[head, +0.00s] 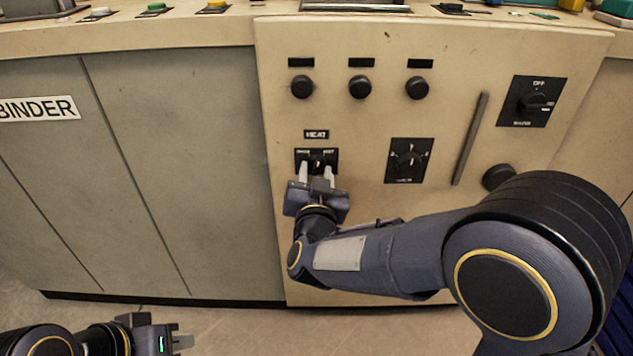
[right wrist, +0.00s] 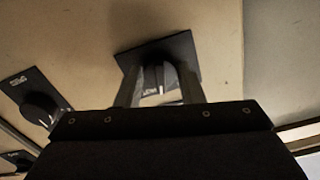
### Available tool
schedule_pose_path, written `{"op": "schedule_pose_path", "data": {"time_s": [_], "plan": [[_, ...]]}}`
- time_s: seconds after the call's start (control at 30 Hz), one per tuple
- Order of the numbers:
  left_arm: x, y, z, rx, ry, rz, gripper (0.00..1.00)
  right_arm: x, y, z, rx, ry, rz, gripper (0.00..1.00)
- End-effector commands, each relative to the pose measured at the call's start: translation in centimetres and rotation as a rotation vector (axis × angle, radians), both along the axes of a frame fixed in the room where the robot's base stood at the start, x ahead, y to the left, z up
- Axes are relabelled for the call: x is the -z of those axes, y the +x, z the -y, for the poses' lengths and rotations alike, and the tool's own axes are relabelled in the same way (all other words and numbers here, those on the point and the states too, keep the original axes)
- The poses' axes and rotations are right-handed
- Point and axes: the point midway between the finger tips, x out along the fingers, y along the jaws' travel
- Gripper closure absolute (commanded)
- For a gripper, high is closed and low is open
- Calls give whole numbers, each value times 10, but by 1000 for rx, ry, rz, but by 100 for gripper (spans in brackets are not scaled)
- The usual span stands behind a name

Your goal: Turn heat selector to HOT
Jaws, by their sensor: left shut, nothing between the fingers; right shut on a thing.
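The heat selector (head: 317,161) is a black knob on a black square plate under a small HEAT label (head: 316,134) on the beige panel. My right gripper (head: 317,172) reaches up to it with one finger on each side and is shut on the knob. In the right wrist view the knob (right wrist: 157,78) sits between the two fingers, with a white mark on it; part of its plate (right wrist: 185,47) shows behind. The gripper hides the plate's lower part, and I cannot read the setting clearly. My left gripper (head: 182,342) is shut and empty at the bottom left.
Three round black knobs (head: 360,87) line the panel's top. A second dial (head: 408,161), a vertical slot (head: 470,138), a round knob (head: 498,177) and an OFF switch (head: 533,101) lie to the right. A BINDER cabinet (head: 170,150) stands left. Buttons line the top ledge.

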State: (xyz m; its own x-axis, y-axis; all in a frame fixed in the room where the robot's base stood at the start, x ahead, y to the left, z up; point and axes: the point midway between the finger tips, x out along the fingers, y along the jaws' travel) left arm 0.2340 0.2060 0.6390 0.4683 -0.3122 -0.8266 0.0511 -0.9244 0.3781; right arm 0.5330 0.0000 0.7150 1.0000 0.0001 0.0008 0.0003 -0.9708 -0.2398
Motion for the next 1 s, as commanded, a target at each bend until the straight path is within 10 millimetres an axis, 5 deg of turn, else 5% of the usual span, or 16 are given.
{"op": "schedule_pose_path", "data": {"time_s": [0.5, 1.0], "plan": [[33, 0, 0, 0, 0, 0, 100, 2, 0, -1, 1, 379, -2, 88], [38, 0, 0, 0, 0, 0, 100, 0, 0, -2, 0, 473, -4, 88]]}}
